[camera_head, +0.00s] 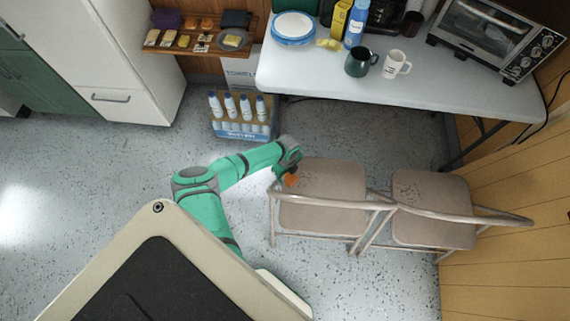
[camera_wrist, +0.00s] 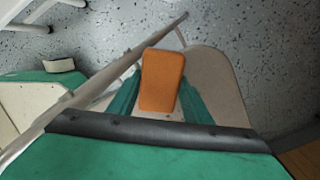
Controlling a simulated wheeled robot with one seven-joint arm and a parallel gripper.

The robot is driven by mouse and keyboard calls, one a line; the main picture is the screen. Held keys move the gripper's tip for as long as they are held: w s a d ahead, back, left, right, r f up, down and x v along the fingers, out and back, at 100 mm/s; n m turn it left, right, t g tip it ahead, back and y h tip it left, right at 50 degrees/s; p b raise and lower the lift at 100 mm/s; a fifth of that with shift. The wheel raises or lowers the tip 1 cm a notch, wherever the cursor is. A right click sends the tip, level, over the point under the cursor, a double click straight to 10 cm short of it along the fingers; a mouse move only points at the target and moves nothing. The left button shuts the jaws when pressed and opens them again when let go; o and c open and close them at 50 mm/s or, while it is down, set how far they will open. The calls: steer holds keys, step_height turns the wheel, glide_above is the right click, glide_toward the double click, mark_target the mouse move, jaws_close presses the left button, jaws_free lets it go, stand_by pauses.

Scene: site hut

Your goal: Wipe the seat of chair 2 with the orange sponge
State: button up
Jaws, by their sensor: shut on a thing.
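My gripper (camera_head: 288,174) is shut on the orange sponge (camera_head: 291,181), at the left edge of the left chair's seat (camera_head: 325,210). In the wrist view the sponge (camera_wrist: 162,80) sits between the green fingers, with the grey-brown seat (camera_wrist: 215,85) and a chair rail behind it. I cannot tell whether the sponge touches the seat. The right chair's seat (camera_head: 435,215) is apart from my gripper. Both are folding chairs with beige seats and pale metal frames. Dark specks show on both seats. No number is readable on either chair.
The chairs' back rails (camera_head: 335,201) cross in front of the seats. A white table (camera_head: 440,85) with mugs, plates and a toaster oven stands behind. A bottle crate (camera_head: 240,130) is on the floor behind my arm. A wooden wall (camera_head: 510,255) bounds the right side.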

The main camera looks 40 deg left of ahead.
mark_target(317, 182)
steer(key=shift+w+d, duration=1.15)
steer(key=shift+d, duration=0.85)
steer(key=shift+w+d, duration=1.15)
steer(key=shift+d, duration=0.85)
steer(key=shift+w+d, duration=1.15)
steer(key=shift+d, duration=0.85)
steer(key=shift+a, duration=0.1)
steer(key=shift+a+r, duration=0.1)
steer(key=shift+r, duration=2.95)
steer(key=shift+r, duration=1.5)
